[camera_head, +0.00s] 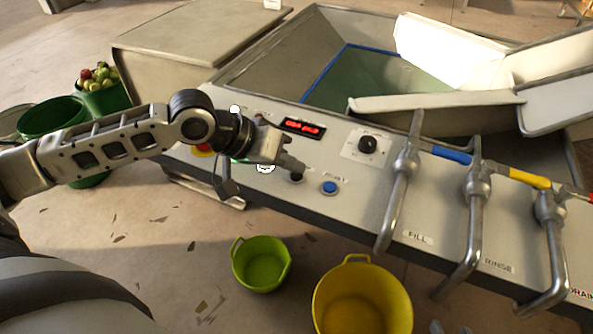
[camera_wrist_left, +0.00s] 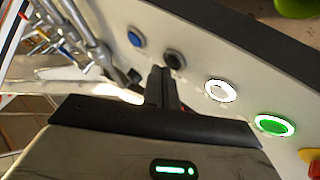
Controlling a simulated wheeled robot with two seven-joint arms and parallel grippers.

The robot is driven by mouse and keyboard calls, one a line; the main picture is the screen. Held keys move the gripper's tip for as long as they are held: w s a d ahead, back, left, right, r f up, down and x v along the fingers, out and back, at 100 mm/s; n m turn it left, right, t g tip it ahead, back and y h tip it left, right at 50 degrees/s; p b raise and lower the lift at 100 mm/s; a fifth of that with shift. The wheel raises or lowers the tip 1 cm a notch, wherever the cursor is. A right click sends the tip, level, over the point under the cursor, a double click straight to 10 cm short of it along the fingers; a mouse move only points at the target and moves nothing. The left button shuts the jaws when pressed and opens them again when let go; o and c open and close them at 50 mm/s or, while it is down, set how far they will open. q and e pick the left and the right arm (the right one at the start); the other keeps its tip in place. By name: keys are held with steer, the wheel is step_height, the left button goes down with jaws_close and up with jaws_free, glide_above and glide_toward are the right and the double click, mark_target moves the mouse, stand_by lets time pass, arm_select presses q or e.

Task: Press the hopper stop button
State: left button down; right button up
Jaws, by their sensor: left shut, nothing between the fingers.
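The grey control panel (camera_head: 240,108) carries a row of buttons. The black button (camera_head: 297,178) sits between the white lit button (camera_head: 265,168) and the blue button (camera_head: 329,187). The wrist view also shows the black button (camera_wrist_left: 175,59), the white one (camera_wrist_left: 220,91), the green lit one (camera_wrist_left: 275,125) and the blue one (camera_wrist_left: 136,37). The button labels are too small to read. My left gripper (camera_head: 299,168) is shut and empty, its tips just above the black button; contact cannot be told. Grey tips at the bottom edge seem to be my right gripper (camera_head: 450,328), mostly cut off.
A black knob (camera_head: 367,144) and a red display (camera_head: 303,127) are on the panel. Metal lever handles (camera_head: 400,190) rise at the right. A red and yellow button (camera_head: 202,150) is partly behind my arm. Green (camera_head: 262,262) and yellow (camera_head: 362,300) buckets stand on the floor.

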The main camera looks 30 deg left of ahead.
arm_select(q)
steer(key=shift+f, duration=0.4)
stand_by(0.8)
steer(key=shift+r+p, duration=0.85)
steer(key=shift+p, duration=0.6)
